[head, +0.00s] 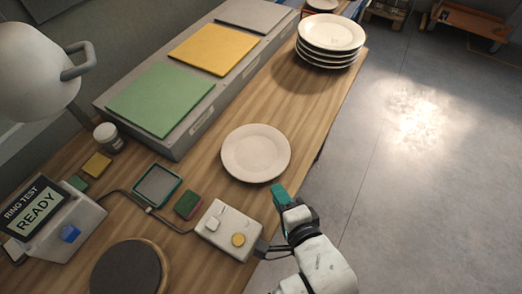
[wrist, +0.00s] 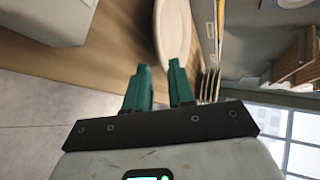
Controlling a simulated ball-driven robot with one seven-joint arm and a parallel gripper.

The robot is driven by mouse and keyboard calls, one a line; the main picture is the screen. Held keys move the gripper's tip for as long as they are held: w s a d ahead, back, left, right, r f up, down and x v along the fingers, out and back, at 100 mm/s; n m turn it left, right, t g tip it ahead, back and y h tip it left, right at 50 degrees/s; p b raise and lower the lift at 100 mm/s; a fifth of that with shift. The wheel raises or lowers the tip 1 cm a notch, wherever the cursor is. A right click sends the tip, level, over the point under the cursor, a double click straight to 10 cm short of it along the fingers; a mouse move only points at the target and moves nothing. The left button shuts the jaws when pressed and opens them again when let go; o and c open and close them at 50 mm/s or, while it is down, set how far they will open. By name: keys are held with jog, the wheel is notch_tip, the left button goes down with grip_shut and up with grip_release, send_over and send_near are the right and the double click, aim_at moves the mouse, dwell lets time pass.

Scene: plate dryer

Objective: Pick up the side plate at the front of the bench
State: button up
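A single cream side plate (head: 256,153) lies flat on the wooden bench near its front edge. My gripper (head: 280,194) is just off the plate's lower right rim in the head view, with its teal fingers pointing toward it. In the wrist view the plate (wrist: 173,28) shows edge-on ahead of the fingers, nearest the right one. My gripper (wrist: 158,70) is open there, its two fingers apart with nothing held between them. I cannot tell whether a fingertip touches the rim.
A plate stack (head: 331,35) stands at the bench's far end. A grey unit with green (head: 160,98) and yellow (head: 213,48) pads lies left of the plate. A white button box (head: 228,228), a round dark pad (head: 130,268) and a READY display (head: 42,212) are nearer.

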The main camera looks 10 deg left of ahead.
aim_at(270, 179)
jog(key=shift+p+x, duration=0.65)
jog(key=shift+x, duration=3.45)
jog(key=shift+d, duration=0.15)
jog(key=shift+c, duration=0.5)
grip_shut()
